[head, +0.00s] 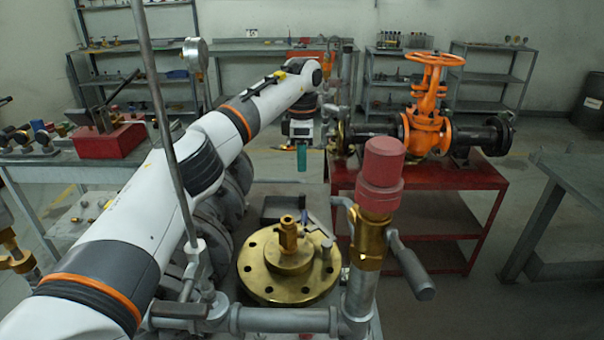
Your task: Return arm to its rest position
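My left arm comes in from the lower left and stretches far out across the middle of the view. My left gripper (302,157) hangs pointing down at its end, beyond the brass flange and left of the red bench. A small teal piece shows at its tip; I cannot tell whether this is its fingers or something held. The orange gate valve (427,122) with its handwheel stands to the right of the gripper, apart from it. My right gripper is not in view.
Close in front are a brass flange (288,268), a red-capped brass valve (380,175) and upright grey pipes. The red bench (462,178) carries the gate valve. A red toolbox (108,141) sits on the left table. A grey table (575,175) stands right, with open floor between.

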